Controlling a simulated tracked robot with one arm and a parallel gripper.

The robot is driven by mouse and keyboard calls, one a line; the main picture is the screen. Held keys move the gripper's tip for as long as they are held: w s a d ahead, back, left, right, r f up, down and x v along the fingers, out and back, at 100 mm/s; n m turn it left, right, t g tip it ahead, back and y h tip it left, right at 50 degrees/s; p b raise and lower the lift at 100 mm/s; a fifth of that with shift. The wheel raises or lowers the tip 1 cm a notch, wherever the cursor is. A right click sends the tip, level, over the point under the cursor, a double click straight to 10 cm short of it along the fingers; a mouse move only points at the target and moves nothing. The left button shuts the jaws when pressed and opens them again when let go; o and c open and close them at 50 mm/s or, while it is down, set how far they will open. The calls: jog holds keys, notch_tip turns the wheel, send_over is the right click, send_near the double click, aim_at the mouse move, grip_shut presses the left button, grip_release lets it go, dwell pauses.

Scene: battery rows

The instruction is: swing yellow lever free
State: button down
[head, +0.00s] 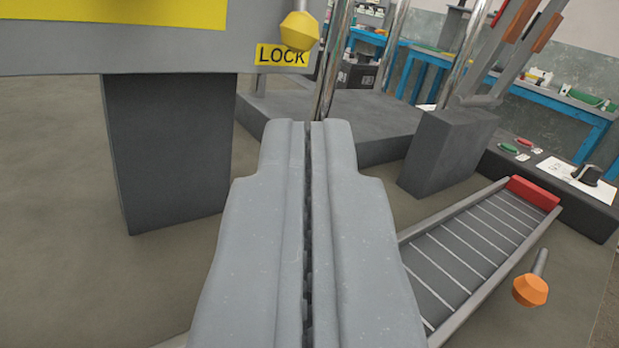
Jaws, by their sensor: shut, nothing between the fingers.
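The yellow lever (299,31) shows as a yellow faceted knob at the top centre, in front of the grey panel's right end. A yellow LOCK label (282,55) sits just below and left of it on the panel. My gripper (308,124) fills the lower centre, its two grey fingers pressed together with nothing between them. In the picture its tips lie below the knob and the label, apart from both. The lever's pivot is not clearly visible.
The grey panel (60,62) stands on a dark post (172,150) at left. Behind are metal rods and a dark block (445,150). A ribbed ramp (470,255) with a red end runs at right, beside an orange knob (530,290). Blue benches (545,95) stand at the back.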

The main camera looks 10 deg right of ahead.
jog(key=shift+s+a+f, duration=0.1)
jog(key=shift+s, duration=0.8)
